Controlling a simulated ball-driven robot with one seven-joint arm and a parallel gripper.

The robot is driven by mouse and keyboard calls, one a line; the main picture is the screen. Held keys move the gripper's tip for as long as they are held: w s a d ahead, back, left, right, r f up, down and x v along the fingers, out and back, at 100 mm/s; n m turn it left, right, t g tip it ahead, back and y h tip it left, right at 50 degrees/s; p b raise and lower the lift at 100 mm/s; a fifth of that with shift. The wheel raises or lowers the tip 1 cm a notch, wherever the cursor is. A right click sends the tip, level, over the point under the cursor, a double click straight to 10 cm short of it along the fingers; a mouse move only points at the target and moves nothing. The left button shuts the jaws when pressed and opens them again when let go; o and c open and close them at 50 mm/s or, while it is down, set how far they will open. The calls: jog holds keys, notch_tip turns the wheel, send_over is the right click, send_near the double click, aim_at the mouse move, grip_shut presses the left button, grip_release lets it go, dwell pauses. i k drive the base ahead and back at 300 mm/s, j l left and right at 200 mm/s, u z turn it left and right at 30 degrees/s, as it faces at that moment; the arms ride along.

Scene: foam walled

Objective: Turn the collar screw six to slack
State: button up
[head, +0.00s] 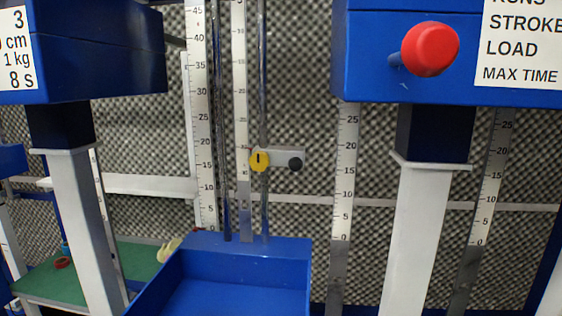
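A round yellow knob (259,160) with a dark upright mark on its face sits at the left end of a small grey collar block (278,155). The collar is on a thin metal rod, beside a numbered scale. A smaller black knob (295,164) is at the collar's right end. No number six shows on the collar, so I cannot tell whether this is the screw named. My gripper is not in view.
A blue open tray (311,265) stands below the collar. A blue housing with a red knob (430,50) juts out at upper right, on a white column (420,230). Another blue housing (110,60) is at upper left. A green-topped table (40,285) holds small items at lower left.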

aim_at(259, 160)
jog(key=i+j+z, duration=0.1)
jog(key=i+z, duration=0.15)
jog(key=i, duration=0.6)
